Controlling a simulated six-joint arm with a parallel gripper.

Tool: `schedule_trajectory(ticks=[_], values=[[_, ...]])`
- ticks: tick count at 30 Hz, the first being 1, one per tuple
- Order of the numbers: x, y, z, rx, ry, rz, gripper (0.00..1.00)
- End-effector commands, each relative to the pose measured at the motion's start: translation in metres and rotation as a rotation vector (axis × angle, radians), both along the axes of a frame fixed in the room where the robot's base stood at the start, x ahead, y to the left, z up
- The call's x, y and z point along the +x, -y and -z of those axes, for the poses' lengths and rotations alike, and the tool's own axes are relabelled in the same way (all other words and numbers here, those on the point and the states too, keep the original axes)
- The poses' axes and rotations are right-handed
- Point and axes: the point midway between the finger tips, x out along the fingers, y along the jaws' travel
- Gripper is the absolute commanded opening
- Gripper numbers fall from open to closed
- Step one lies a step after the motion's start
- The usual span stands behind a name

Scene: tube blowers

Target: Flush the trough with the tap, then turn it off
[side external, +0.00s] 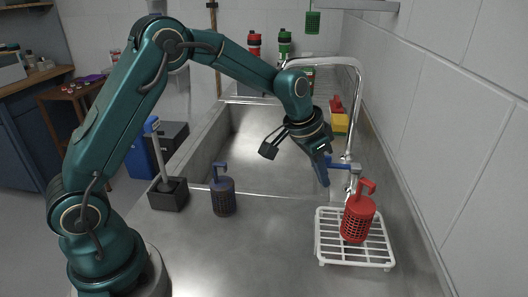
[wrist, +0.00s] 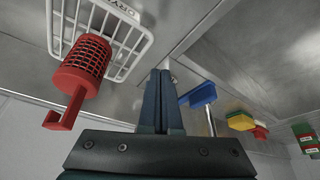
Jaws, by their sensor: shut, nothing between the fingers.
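The chrome tap (side external: 358,100) rises at the trough's right side and arches left over it. Its blue lever (side external: 341,166) sits low near the tap's base; in the wrist view the blue lever (wrist: 201,95) is just right of my fingers. My gripper (side external: 325,182) is shut and empty, pointing down, its fingertips close beside the lever; I cannot tell whether they touch. The fingers also show in the wrist view (wrist: 161,90). The steel trough (side external: 268,140) lies behind my gripper. No water stream is visible from the spout.
A red tube blower (side external: 357,219) stands on a white rack (side external: 335,258) at right, near the wall. A dark blue one (side external: 223,197) and a brush in a black holder (side external: 167,194) stand on the left counter. Sponges (side external: 340,122) lie behind the tap.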

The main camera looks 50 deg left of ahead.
Motion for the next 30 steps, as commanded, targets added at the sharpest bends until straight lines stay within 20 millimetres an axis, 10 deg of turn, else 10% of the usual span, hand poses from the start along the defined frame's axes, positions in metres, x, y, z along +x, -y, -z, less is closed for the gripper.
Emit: schedule_trajectory(ticks=[30], values=[[-0.024,0.025,0.0,0.001,0.0,0.002,0.0]])
